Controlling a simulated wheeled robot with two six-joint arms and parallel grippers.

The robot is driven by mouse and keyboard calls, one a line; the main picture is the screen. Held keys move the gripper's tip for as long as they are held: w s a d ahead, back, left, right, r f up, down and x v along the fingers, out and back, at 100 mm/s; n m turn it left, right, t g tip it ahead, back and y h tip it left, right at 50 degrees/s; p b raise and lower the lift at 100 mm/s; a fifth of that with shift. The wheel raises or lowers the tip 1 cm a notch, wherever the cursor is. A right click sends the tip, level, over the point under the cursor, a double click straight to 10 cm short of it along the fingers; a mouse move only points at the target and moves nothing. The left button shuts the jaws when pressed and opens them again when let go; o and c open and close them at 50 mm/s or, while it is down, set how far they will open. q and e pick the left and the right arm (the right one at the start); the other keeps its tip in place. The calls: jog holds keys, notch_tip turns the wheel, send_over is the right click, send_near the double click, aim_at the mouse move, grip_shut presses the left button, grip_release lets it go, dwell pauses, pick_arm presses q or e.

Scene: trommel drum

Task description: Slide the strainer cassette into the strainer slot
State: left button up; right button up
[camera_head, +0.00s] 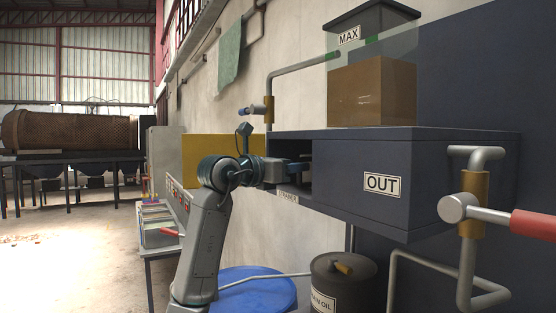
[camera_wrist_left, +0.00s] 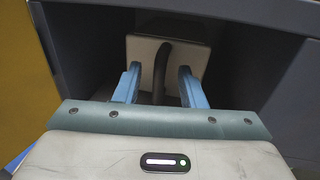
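The strainer slot (camera_wrist_left: 85,50) is a dark opening in the left end of the dark blue cabinet, above a label reading roughly "STRAINER" (camera_head: 288,195). The strainer cassette shows in the left wrist view as a pale face plate (camera_wrist_left: 193,53) with a dark curved handle (camera_wrist_left: 162,62), inside the opening. My left gripper (camera_head: 306,165) reaches into the slot from the left. In the left wrist view its blue fingers (camera_wrist_left: 160,88) stand on either side of the handle, with a visible gap on each side. The cassette is hidden in the head view. My right gripper is not in view.
The cabinet front bears an "OUT" plate (camera_head: 382,185), and a clear-walled tank with brown contents (camera_head: 372,95) stands on top. Pipes with a red-handled valve (camera_head: 500,215) stand at right. An oil drum (camera_head: 342,285) and a blue drum (camera_head: 258,290) are below.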

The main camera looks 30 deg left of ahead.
pick_arm(q)
jog(key=shift+w+d, duration=0.2)
jog(key=shift+w, duration=0.3)
grip_shut()
jog(key=shift+a+f, duration=0.1)
jog(key=shift+a, duration=0.05)
